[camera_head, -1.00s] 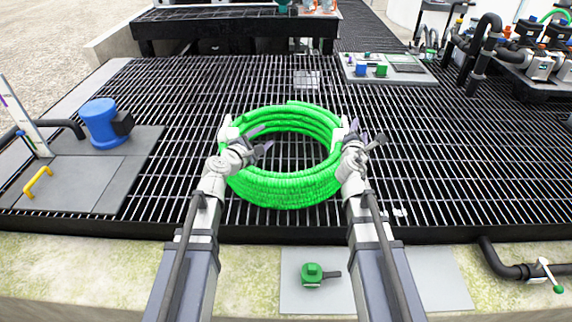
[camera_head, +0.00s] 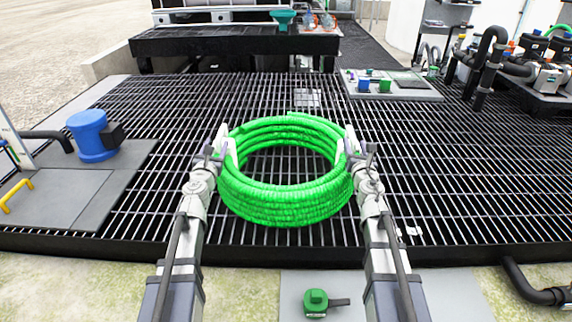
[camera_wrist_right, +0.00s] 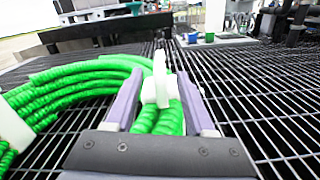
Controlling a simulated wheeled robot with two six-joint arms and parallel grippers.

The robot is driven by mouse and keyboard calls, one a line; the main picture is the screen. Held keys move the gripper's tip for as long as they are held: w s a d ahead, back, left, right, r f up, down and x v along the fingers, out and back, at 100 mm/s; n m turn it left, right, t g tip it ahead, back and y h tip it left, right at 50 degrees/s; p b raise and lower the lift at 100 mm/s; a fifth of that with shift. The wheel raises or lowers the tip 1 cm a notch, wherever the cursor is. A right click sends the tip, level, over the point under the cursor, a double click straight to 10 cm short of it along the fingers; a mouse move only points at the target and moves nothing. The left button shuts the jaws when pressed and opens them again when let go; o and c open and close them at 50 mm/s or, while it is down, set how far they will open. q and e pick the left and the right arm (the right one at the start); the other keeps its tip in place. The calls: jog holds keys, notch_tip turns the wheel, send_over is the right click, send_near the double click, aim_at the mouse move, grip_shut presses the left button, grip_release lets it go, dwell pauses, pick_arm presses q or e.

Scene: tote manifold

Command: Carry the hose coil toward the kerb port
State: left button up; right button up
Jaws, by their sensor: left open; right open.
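The green ribbed hose coil (camera_head: 285,208) lies on the black grating, with a white tab on its left side and one on its right. My left gripper (camera_head: 222,150) is at the left tab; its fingers are partly hidden against the coil. My right gripper (camera_head: 353,150) is at the right tab. In the right wrist view the purple fingers of the right gripper (camera_wrist_right: 160,108) stand open on both sides of the white tab (camera_wrist_right: 160,82), with green hose (camera_wrist_right: 105,70) beside and below it. Which fitting is the kerb port I cannot tell for sure.
A green valve (camera_head: 315,298) sits on a pale plate on the near kerb. A blue capped fitting (camera_head: 92,136) stands on a grey plate at left. A dark bench (camera_head: 230,42) is behind, and black pipes (camera_head: 490,60) are at right. The grating around the coil is mostly clear.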

aim_at(221, 131)
pick_arm(q)
jog(key=w, duration=0.8)
jog(key=shift+d, duration=0.15)
pick_arm(e)
jog(key=w, duration=0.7)
jog(key=shift+w+d, duration=0.1)
jog(key=shift+w, duration=0.3)
pick_arm(q)
jog(key=shift+s, duration=0.1)
jog(key=shift+c, duration=0.2)
pick_arm(e)
jog(key=shift+c, duration=0.2)
pick_arm(q)
grip_shut()
pick_arm(e)
grip_shut()
